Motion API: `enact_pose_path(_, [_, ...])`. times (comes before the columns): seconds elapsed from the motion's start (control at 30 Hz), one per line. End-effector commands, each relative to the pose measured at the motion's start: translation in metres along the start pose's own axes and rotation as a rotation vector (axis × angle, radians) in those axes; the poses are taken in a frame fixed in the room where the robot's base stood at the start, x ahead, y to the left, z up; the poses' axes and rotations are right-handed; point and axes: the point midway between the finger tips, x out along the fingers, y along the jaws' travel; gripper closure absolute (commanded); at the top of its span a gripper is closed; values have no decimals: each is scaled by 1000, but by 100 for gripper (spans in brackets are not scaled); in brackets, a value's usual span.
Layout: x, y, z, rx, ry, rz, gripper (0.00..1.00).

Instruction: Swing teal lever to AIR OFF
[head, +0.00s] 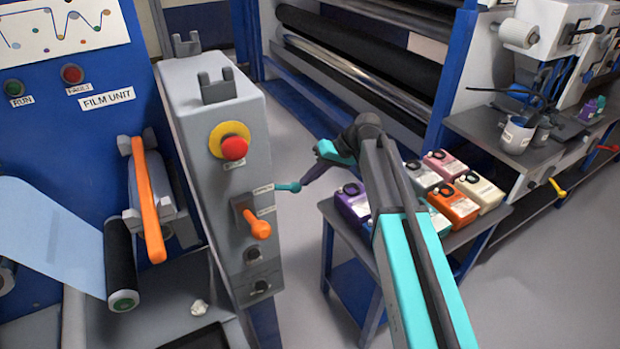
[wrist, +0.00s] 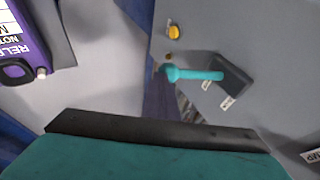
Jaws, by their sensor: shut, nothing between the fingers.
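The teal lever (head: 289,187) sticks out to the right from the grey cabinet's side in the head view, its round end outward. In the wrist view the teal lever (wrist: 198,75) points left from a dark mount, with two small labels beside it, too small to read. My gripper (head: 304,183) is shut and empty, its dark tip close to the lever's round end. I cannot tell whether they touch. The lever's mount is hidden behind the cabinet edge in the head view.
An orange lever (head: 256,227) and a red stop button (head: 234,148) sit on the cabinet front (head: 205,140). Several coloured canisters (head: 452,207) stand on a table to the right. A yellow knob (wrist: 174,31) sits near the teal lever. Floor shows between cabinet and table.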

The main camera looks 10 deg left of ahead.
Motion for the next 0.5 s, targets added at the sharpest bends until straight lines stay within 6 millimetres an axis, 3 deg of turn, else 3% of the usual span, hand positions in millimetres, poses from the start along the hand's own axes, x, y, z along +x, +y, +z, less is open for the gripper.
enact_pose_path(0.5, [-58,8,-5,-1,6,2,100])
